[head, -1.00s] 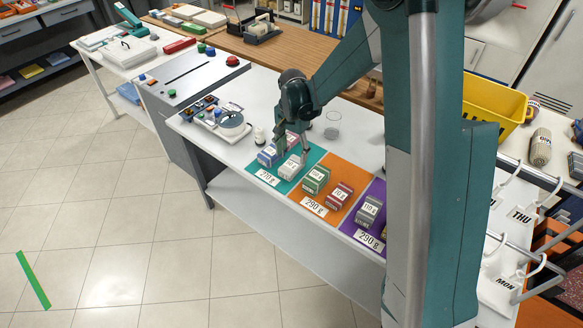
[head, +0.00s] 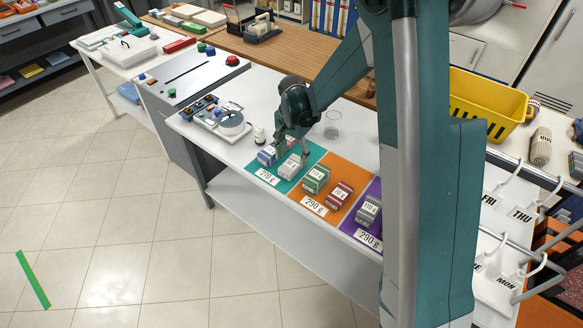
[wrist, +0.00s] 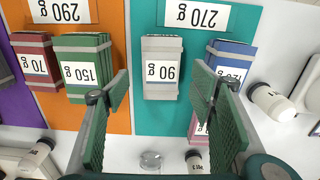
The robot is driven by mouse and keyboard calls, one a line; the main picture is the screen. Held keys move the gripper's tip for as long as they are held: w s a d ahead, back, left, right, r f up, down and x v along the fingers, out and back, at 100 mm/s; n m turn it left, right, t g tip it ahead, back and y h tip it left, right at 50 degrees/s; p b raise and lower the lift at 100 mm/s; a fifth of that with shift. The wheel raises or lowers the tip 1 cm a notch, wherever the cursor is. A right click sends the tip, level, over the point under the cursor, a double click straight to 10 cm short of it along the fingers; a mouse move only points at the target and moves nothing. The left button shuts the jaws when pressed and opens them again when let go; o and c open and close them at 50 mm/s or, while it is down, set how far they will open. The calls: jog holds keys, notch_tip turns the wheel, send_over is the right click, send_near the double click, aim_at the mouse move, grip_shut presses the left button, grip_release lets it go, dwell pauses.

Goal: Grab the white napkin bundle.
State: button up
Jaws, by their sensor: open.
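The white napkin bundle (wrist: 160,50), labelled 90 g, lies on the teal mat (wrist: 150,110). In the head view the white bundle (head: 290,168) is partly covered by my gripper (head: 290,154). In the wrist view my gripper (wrist: 160,100) is open, with one finger to the left of the white bundle's line and one to the right. Nothing is between the fingertips; the bundle lies just beyond them, apart from both. How high the fingers are above the mat is hard to tell.
A blue bundle (wrist: 232,60) lies close on the right, with a pink bundle (wrist: 200,128) partly behind the right finger. A green bundle (wrist: 82,65) and red bundle (wrist: 38,60) lie on the orange mat (wrist: 113,20). A clear glass (head: 332,125) stands behind the mats.

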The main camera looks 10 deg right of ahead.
aim_at(292, 164)
jog(key=shift+f, duration=0.15)
jog(key=shift+a+f+b, duration=0.1)
jog(key=shift+f+b, duration=0.3)
jog(key=shift+f, duration=2.05)
jog(key=shift+c, duration=0.5)
jog(key=c, duration=0.9)
